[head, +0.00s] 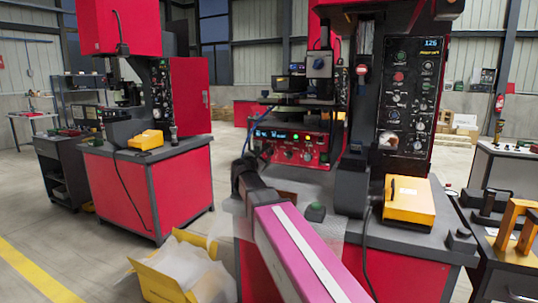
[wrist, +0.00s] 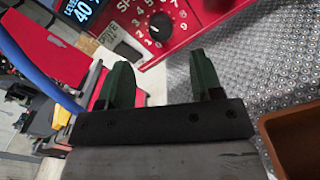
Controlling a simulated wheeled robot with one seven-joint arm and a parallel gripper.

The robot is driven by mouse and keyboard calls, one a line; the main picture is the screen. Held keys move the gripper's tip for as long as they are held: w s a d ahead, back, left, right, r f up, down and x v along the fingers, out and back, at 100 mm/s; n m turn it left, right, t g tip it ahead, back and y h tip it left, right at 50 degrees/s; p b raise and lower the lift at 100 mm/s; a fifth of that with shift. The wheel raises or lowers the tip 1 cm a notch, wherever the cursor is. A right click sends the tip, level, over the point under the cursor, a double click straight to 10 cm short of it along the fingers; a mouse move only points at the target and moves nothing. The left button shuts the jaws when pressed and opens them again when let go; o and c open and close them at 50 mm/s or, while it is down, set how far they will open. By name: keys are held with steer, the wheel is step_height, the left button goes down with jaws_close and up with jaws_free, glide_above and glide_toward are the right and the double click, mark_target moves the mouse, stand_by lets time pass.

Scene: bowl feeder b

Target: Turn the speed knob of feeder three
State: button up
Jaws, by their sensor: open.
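In the wrist view, a black round speed knob (wrist: 160,25) with a white dial scale sits on a red control panel (wrist: 210,14). Part of a label starting "SP" shows beside it. A blue display (wrist: 80,10) reads 40. My gripper (wrist: 161,72) is open, its two dark green fingers apart with nothing between them. The knob lies beyond the fingertips, between them in the picture and apart from them. In the head view, a red control box (head: 290,147) with a small display and knobs stands behind my arm. My fingertips are not clear there, and I cannot read a feeder number.
A grey studded metal surface (wrist: 255,70) lies right of the fingers, with a brown bin edge (wrist: 292,135) at lower right. In the head view, a tall panel (head: 407,100) and a yellow box (head: 409,200) stand right of my arm. An open carton (head: 165,272) is on the floor.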

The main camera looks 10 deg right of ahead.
mark_target(269, 153)
steer(key=x, duration=0.8)
steer(key=shift+s, duration=0.1)
steer(key=c, duration=0.9)
